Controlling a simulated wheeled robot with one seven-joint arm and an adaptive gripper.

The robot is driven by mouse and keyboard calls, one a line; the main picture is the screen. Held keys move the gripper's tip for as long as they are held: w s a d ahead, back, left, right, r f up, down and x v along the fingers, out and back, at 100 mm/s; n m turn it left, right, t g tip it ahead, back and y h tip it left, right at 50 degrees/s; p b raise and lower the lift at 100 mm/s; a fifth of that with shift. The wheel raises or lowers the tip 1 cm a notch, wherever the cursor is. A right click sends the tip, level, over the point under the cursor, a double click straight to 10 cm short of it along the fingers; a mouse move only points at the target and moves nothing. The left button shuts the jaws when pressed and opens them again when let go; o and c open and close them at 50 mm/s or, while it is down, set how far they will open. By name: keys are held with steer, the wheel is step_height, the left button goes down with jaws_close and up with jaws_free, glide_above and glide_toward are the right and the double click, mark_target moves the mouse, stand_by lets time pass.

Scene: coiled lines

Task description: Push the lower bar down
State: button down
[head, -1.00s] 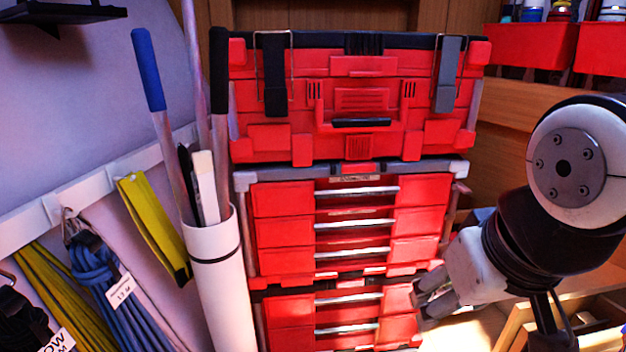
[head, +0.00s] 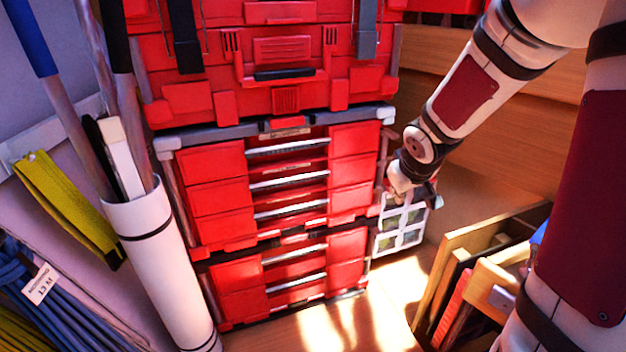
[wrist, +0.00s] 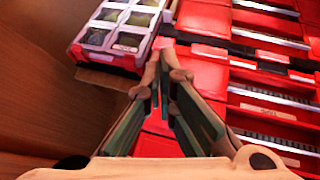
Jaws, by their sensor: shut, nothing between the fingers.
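A stack of red drawer units (head: 215,208) stands against the wall, with silver bars across the drawers. In the lower unit, an upper bar (head: 293,263) and a lower bar (head: 296,285) show in the head view. Bars also show at the right of the wrist view (wrist: 275,103). I cannot tell for certain which bar is the task's lower one. My gripper (head: 400,190) is at the right side of the stack, above and right of the lower unit's bars. In the wrist view the fingertips (wrist: 163,50) are together and hold nothing.
A white-framed organizer (head: 402,222) with clear windows is beside the stack, close to my gripper. A white tube (head: 160,260) with poles stands at left. Wooden boards (head: 480,270) stand at lower right. The sunlit floor (head: 340,325) in front looks clear.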

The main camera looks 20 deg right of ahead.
steer(key=w+d+f+t+y, duration=0.1)
steer(key=w+d+f, duration=0.1)
steer(key=f, duration=0.3)
steer(key=w+d+f+t+y, duration=0.1)
steer(key=w+d+f+y, duration=0.1)
steer(key=d+f, duration=0.2)
steer(key=shift+w+f+t, duration=0.4)
steer(key=shift+f, duration=0.3)
steer(key=shift+d, duration=0.1)
steer(key=b, duration=0.4)
glide_above(381, 234)
step_height(381, 234, down, 10)
steer(key=shift+d, duration=0.1)
steer(key=shift+f, duration=0.55)
